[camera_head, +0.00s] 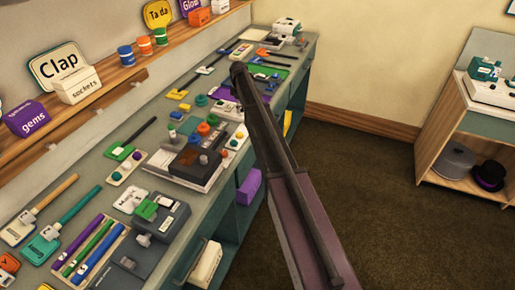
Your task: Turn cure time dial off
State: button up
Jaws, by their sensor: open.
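No dial label is readable, so I cannot tell which control is the cure time dial. A dark box with a brown top (195,163) sits on a pale base at mid-bench and carries a small silvery knob (203,160). A grey machine with a green part (147,210) stands nearer, at the lower left. A pale machine (495,91) with dark parts on top stands on the cabinet at the right. My dark arm rises from the bottom right and ends over the bench, hiding part of it. My gripper cannot be made out.
The long bench (78,174) is crowded with tools, colored knobs and small boxes. A wall shelf (110,86) above holds signs, jars and boxes. The cabinet (452,125) at the right holds hats. The dark carpet (375,185) between bench and cabinet is clear.

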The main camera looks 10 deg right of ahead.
jog(key=n, duration=0.3)
notch_tip(320, 180, up, 14)
jog(key=p, duration=1.4)
jog(key=s+f+m+b, duration=0.3)
jog(key=s, duration=0.7)
jog(key=s+f+m+b, duration=0.3)
jog(key=s+m, duration=0.1)
jog(key=s, duration=0.7)
jog(key=s+f+m+b, duration=0.3)
jog(key=s+f+b, duration=0.1)
jog(key=s, duration=0.7)
jog(key=shift+s, duration=0.2)
jog(key=s+m, duration=0.4)
jog(key=s, duration=0.9)
jog(key=shift+m, duration=0.3)
